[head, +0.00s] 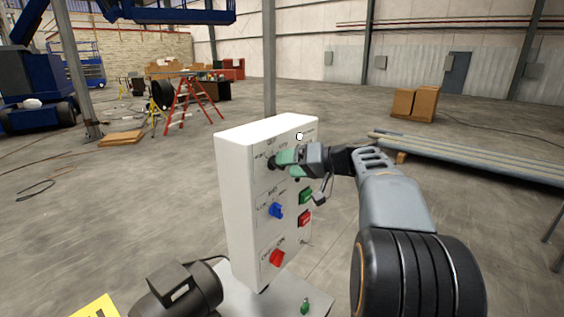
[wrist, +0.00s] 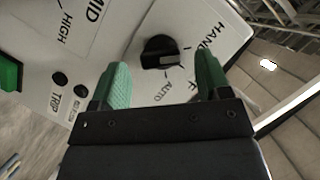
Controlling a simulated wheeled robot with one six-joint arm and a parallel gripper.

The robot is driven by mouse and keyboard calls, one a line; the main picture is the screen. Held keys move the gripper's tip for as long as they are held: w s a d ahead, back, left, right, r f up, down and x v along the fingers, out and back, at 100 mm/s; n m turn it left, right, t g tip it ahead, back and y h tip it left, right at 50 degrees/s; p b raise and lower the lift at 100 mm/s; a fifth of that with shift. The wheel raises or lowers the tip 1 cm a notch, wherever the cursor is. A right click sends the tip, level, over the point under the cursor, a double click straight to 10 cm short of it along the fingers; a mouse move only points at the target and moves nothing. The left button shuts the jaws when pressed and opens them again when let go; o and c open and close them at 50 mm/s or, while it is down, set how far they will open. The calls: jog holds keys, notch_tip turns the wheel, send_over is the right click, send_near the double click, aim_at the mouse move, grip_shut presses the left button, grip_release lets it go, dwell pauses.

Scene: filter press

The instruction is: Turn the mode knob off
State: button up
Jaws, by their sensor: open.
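The white control box (head: 237,200) stands upright in the head view. Its top knob, the black mode knob (wrist: 158,50), is on the front face, with HAND and AUTO labels around it in the wrist view. A label between them is partly hidden by a finger. A pale mark shows on the knob's right side; which label it points to is unclear. My gripper (wrist: 161,66) is open, with one green finger on each side of the knob and gaps visible.
Below are a blue knob (head: 276,210), a red knob (head: 277,258), a green button (head: 305,195) and a red button (head: 304,217). A dark motor (head: 180,292) sits at the box's foot.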

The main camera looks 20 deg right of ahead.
aim_at(272, 165)
jog(key=shift+x, duration=1.4)
jog(key=shift+c, duration=0.2)
jog(key=c, duration=0.9)
